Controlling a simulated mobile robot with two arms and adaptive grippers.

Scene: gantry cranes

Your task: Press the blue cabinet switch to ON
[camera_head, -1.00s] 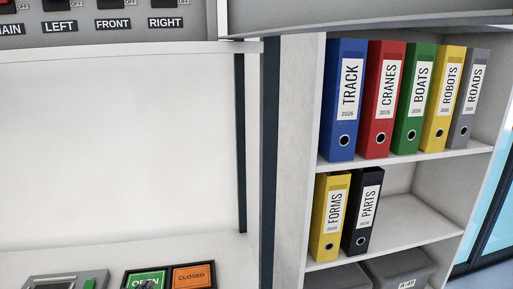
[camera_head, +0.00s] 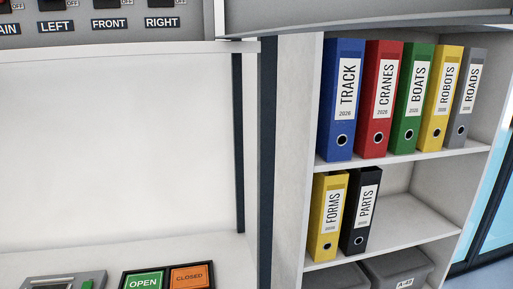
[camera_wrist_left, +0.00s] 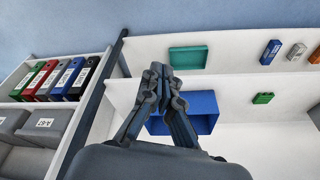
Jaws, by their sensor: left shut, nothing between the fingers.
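A grey switch panel (camera_head: 100,42) shows at the top left of the head view, cut off by the frame. Its labels LEFT, FRONT and RIGHT read in full, with part of another at the edge. Dark switches (camera_head: 160,3) above them are mostly cropped; small OFF tags show beside them. I cannot make out a blue switch. My left gripper (camera_wrist_left: 161,72) shows only in the left wrist view, shut and empty. Behind it there is a blue open-fronted box (camera_wrist_left: 205,105); I cannot tell whether it is the blue cabinet. My right gripper is not in view.
A shelf unit (camera_head: 408,215) with several binders (camera_head: 341,100) and grey bins (camera_head: 400,264) stands right. A dark post (camera_head: 268,160) is beside it. A green OPEN sign (camera_head: 144,281) and orange CLOSED sign (camera_head: 190,276) lie below a bare white wall (camera_head: 110,140).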

